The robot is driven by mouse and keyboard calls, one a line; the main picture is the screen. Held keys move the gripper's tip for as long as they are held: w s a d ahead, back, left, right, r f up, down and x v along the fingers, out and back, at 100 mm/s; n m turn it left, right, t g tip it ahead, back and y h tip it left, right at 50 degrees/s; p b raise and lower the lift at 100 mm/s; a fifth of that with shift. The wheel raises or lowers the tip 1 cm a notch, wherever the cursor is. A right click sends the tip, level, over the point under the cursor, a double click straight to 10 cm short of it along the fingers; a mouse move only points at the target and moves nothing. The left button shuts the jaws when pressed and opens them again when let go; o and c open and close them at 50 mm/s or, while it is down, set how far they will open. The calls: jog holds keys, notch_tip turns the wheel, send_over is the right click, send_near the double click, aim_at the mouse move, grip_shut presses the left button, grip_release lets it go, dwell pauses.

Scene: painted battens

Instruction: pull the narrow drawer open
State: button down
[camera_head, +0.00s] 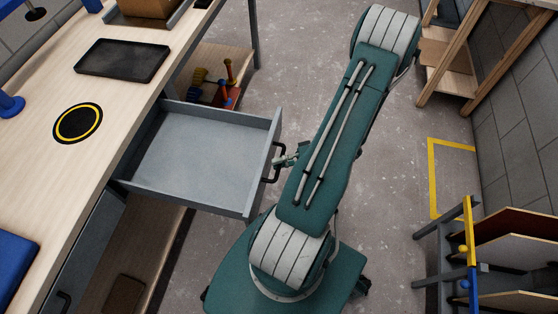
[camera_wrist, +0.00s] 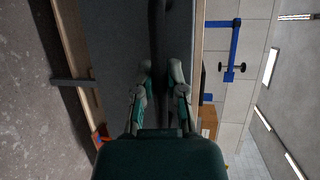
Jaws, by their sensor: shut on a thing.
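The narrow grey drawer (camera_head: 190,150) stands well out from under the wooden workbench, and its inside is empty. A black bar handle (camera_head: 275,162) sits on its front panel. My gripper (camera_head: 290,158) is at the handle, partly hidden by my green arm. In the wrist view, my gripper (camera_wrist: 160,88) has its two fingers on either side of the dark handle (camera_wrist: 157,45), shut on it. The grey drawer front (camera_wrist: 115,45) fills the space just ahead of the fingers.
The workbench top (camera_head: 50,165) holds a black tray (camera_head: 122,60) and a yellow-ringed black disc (camera_head: 78,123). Tools lie on a shelf (camera_head: 222,90) behind the drawer. A rack with panels (camera_head: 510,255) stands at the right. Open concrete floor (camera_head: 390,190) lies right of my arm.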

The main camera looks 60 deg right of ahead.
jog(key=shift+s+f, duration=0.15)
jog(key=shift+s, duration=0.1)
jog(key=c, duration=0.7)
grip_release()
jog(key=v, duration=1.2)
